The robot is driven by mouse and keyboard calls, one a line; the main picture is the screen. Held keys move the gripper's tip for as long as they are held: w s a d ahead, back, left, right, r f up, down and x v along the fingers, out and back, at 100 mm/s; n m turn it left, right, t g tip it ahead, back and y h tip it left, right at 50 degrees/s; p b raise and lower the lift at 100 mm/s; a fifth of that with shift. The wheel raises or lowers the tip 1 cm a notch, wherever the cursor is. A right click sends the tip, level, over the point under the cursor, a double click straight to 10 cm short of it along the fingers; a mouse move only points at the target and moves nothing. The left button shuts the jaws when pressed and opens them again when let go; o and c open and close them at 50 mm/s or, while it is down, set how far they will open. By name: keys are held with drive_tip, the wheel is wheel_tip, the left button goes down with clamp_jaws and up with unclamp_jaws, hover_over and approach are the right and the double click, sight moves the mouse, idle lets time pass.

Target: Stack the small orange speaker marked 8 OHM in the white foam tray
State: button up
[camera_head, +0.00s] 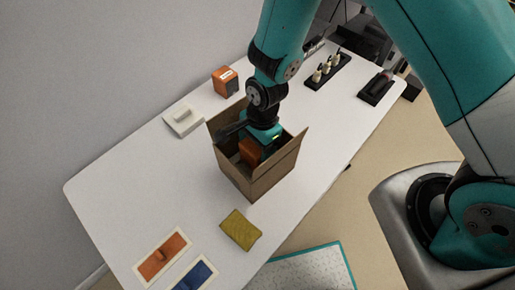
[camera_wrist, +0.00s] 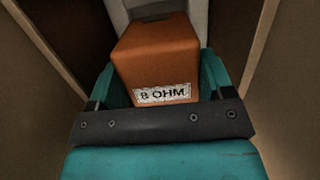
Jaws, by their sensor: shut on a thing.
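A small orange speaker (camera_wrist: 155,58) with a white label reading 8 OHM is between the fingers of my gripper (camera_wrist: 158,82) in the wrist view. In the head view my gripper (camera_head: 256,141) points down inside an open cardboard box, shut on the orange speaker (camera_head: 249,152). A pale grey-white piece (camera_wrist: 146,10) shows just beyond the speaker in the wrist view; I cannot tell whether it is the white foam tray. A white slab with a raised block (camera_head: 183,119) lies left of the box; I cannot tell what it is either. The speaker's underside is hidden.
The cardboard box (camera_head: 258,185) has raised flaps and walls close around my gripper. Another orange box-shaped thing (camera_head: 225,82) with a label stands behind. A yellow-green pad (camera_head: 240,229), an orange panel (camera_head: 163,257) and a blue panel (camera_head: 196,278) lie in front. The table's left part (camera_head: 125,185) is clear.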

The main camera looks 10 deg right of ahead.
drive_tip(key=shift+f, duration=1.75)
drive_tip(key=shift+f, duration=0.35)
drive_tip(key=o, duration=1.4)
